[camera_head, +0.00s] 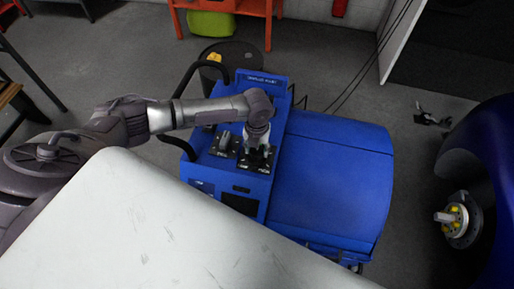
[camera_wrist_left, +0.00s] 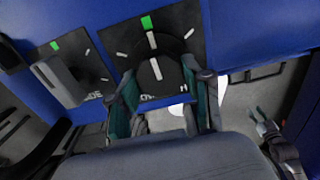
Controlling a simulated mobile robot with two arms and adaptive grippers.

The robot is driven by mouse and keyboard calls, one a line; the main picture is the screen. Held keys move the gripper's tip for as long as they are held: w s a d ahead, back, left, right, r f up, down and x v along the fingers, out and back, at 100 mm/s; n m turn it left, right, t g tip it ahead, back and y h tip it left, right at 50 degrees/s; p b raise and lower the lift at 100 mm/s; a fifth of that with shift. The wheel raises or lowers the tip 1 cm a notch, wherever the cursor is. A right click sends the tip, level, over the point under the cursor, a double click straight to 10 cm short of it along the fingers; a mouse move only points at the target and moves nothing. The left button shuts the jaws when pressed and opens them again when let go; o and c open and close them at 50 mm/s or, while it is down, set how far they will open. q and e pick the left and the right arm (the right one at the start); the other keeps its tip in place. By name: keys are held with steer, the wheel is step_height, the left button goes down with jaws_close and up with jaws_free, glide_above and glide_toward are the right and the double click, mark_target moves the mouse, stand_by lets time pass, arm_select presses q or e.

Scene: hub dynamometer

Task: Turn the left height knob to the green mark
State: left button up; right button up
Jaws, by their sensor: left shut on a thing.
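Two dials sit side by side on the blue console (camera_head: 340,146). My left gripper (camera_head: 257,153) is shut on the knob (camera_wrist_left: 156,70) of the right-hand dial, with one finger on each side. In the left wrist view this knob's white line points up, close to the green mark (camera_wrist_left: 147,22) on its black plate. The other knob (camera_head: 224,140) stands free on the left dial; in the left wrist view it has its own green mark (camera_wrist_left: 54,45). The dial labels are partly hidden or too small to read surely. What seems to be my right gripper (camera_wrist_left: 262,122) shows small at the right.
A black handrail (camera_head: 200,66) curves along the console's left and back side. A large pale surface (camera_head: 150,225) fills the front. A dark blue body with a wheel hub (camera_head: 460,220) stands at the right, and an orange rack (camera_head: 222,6) at the back.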

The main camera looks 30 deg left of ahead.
mark_target(257, 150)
arm_select(q)
steer(key=o, duration=1.2)
steer(key=shift+c, duration=0.2)
steer(key=shift+r, duration=0.1)
step_height(257, 150, up, 12)
